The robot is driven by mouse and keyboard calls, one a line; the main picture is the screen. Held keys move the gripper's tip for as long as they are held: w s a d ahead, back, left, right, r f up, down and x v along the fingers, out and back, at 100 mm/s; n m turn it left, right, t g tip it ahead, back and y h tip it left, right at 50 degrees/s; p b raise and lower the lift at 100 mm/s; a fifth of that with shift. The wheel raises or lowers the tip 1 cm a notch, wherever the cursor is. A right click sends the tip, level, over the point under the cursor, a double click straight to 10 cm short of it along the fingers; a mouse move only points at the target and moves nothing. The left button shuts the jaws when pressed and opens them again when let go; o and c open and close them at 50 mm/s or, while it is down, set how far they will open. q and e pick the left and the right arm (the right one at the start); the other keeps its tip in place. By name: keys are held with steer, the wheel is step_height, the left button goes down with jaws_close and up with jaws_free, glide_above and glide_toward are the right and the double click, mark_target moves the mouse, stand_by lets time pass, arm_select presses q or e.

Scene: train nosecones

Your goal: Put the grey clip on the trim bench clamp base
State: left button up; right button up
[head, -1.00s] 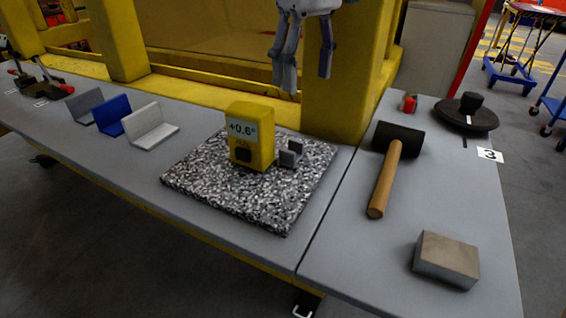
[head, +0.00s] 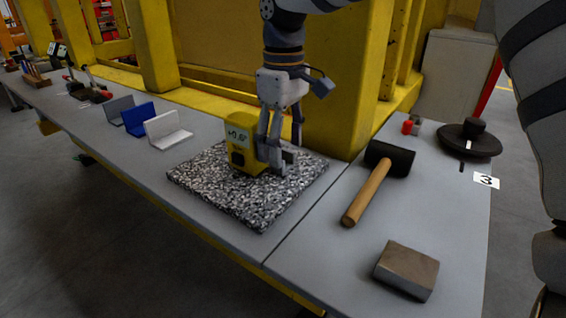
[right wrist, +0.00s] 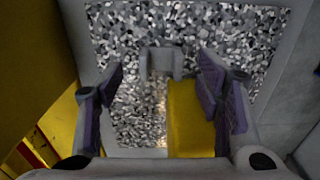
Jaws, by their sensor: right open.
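A small grey U-shaped clip (head: 290,157) stands on the speckled granite plate (head: 245,207), beside a yellow gauge block. It also shows in the right wrist view (right wrist: 160,62), just beyond my fingertips. My right gripper (head: 277,170) is open, pointing down over the plate; its fingers partly hide the clip in the head view. In the right wrist view the two purple-padded fingers (right wrist: 160,88) are spread on either side of the clip's line, with nothing between them gripped. Small dark clamp fixtures (head: 88,92) stand far left on the bench; which is the trim base I cannot tell.
The yellow gauge (head: 240,150) stands close beside my right gripper. Dark grey, blue and white angled pieces (head: 166,130) stand left of the plate. A mallet (head: 368,190), a metal block (head: 406,270) and a black disc (head: 468,140) lie on the right bench. A yellow post rises behind.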

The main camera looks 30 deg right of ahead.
step_height(320, 180, down, 3)
steer(key=shift+a+r, duration=0.1)
steer(key=shift+c, duration=0.6)
steer(key=c, duration=0.9)
steer(key=shift+o, duration=0.2)
